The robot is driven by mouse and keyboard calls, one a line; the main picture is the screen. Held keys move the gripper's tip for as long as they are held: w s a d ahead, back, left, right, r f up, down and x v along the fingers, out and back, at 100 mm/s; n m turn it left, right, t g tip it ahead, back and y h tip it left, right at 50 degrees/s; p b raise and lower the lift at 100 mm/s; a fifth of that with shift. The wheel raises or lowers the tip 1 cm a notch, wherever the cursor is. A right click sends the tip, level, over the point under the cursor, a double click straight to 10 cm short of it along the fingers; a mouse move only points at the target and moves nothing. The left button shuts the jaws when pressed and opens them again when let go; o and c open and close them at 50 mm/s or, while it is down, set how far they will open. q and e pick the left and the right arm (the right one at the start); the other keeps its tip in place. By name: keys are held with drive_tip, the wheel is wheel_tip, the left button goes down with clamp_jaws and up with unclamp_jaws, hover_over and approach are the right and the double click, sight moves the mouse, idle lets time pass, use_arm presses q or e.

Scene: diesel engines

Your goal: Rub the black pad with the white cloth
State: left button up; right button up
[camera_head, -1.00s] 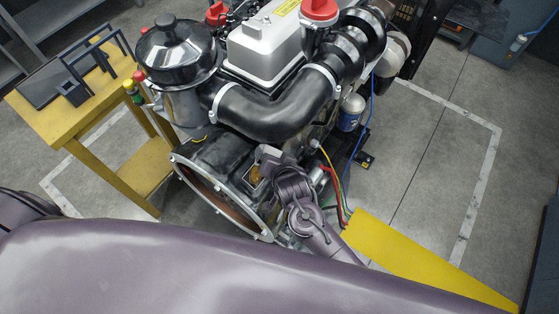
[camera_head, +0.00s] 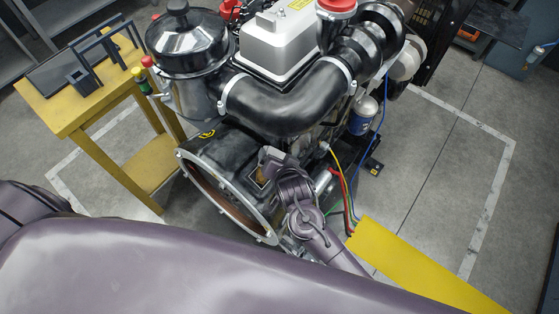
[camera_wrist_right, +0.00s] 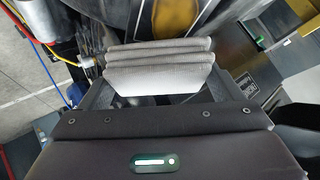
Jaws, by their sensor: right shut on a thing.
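The white cloth (camera_wrist_right: 160,72), folded into thick layers, is between the fingers of my right gripper (camera_wrist_right: 160,92) in the right wrist view. The gripper is shut on it. In the head view my right gripper (camera_head: 270,165) is at the side of the engine, close above the dark housing behind the round flange. Dark and metallic engine surfaces lie beyond the cloth in the wrist view. I cannot tell which of these is the black pad, nor whether the cloth touches anything. My left gripper is not in view.
The engine (camera_head: 290,110) with its black pipe fills the middle. A yellow table (camera_head: 80,110) with black frames stands left. Yellow, red and blue cables (camera_head: 345,185) hang right of my right gripper, near a yellow beam (camera_head: 420,265). The floor at right is open.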

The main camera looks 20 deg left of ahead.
drive_tip(key=shift+w+r, duration=0.15)
drive_tip(key=shift+r, duration=0.05)
drive_tip(key=shift+s+a+f+p, duration=0.1)
drive_tip(key=shift+s+a+p, duration=0.2)
drive_tip(key=shift+s+p, duration=0.4)
drive_tip(key=shift+s+a, duration=0.2)
drive_tip(key=shift+s, duration=0.4)
drive_tip(key=shift+s+a, duration=0.2)
drive_tip(key=shift+s, duration=0.35)
drive_tip(key=shift+s+a+p, duration=0.3)
drive_tip(key=shift+s+p, duration=0.2)
drive_tip(key=shift+s, duration=0.4)
drive_tip(key=shift+s+a+p, duration=0.25)
drive_tip(key=shift+s+p, duration=0.25)
drive_tip(key=shift+s, duration=0.4)
drive_tip(key=shift+p, duration=0.3)
drive_tip(key=shift+w+d, duration=0.1)
drive_tip(key=shift+w, duration=0.05)
drive_tip(key=shift+w+d+r+b, duration=0.1)
drive_tip(key=shift+w+d, duration=0.35)
drive_tip(key=shift+w, duration=0.7)
drive_tip(key=shift+w+d+r+b, duration=0.15)
drive_tip(key=shift+w+d, duration=0.3)
drive_tip(key=shift+w, duration=0.7)
drive_tip(key=shift+w+d+b, duration=0.1)
drive_tip(key=shift+w+d, duration=0.35)
drive_tip(key=shift+w, duration=0.7)
